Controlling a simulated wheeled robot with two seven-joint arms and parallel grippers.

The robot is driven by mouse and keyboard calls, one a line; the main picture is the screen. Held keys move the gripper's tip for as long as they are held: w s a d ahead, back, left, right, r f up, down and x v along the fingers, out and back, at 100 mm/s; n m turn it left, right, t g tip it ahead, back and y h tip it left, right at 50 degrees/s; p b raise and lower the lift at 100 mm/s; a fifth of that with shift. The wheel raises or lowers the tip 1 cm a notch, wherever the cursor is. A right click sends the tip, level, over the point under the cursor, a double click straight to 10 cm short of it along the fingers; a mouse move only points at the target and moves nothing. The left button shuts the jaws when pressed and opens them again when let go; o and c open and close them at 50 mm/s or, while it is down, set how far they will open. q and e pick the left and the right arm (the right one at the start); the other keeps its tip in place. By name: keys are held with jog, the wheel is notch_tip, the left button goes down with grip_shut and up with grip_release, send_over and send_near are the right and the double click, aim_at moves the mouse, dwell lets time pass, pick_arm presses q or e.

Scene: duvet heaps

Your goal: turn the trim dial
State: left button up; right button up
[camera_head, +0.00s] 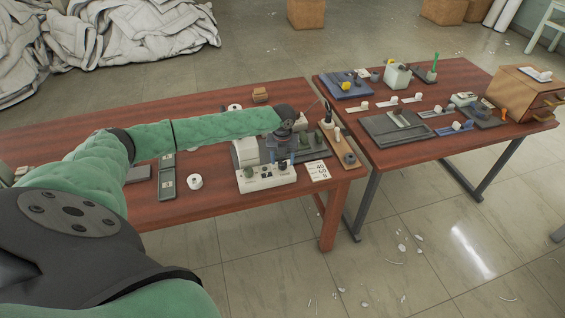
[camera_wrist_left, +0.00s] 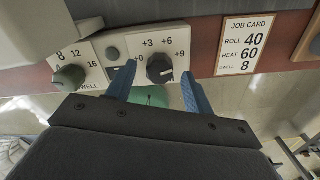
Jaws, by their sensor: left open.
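A dark round dial (camera_wrist_left: 160,68) sits on a white panel marked +3, +6 and +9 in the left wrist view. Its name label is hidden, so I cannot read whether it says trim. My left gripper (camera_wrist_left: 158,70) is open, with one blue finger on each side of this dial; I cannot tell whether they touch it. In the head view my left gripper (camera_head: 282,157) is over the front of the white machine (camera_head: 247,182) near the table's right end. My right gripper is not in view.
A green-grey knob (camera_wrist_left: 68,77) on a scale of 8, 12 and 16 is left of the dial. A job card (camera_wrist_left: 245,45) reading roll 40, heat 60 and 8 lies right. A second table (camera_head: 440,150) holds several fixtures. A white roll (camera_head: 195,182) stands left.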

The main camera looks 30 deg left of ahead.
aim_at(282, 162)
pick_arm(q)
notch_tip(282, 162, up, 5)
jog(key=shift+f+b, duration=0.2)
jog(key=shift+b, duration=0.65)
jog(key=shift+r, duration=0.9)
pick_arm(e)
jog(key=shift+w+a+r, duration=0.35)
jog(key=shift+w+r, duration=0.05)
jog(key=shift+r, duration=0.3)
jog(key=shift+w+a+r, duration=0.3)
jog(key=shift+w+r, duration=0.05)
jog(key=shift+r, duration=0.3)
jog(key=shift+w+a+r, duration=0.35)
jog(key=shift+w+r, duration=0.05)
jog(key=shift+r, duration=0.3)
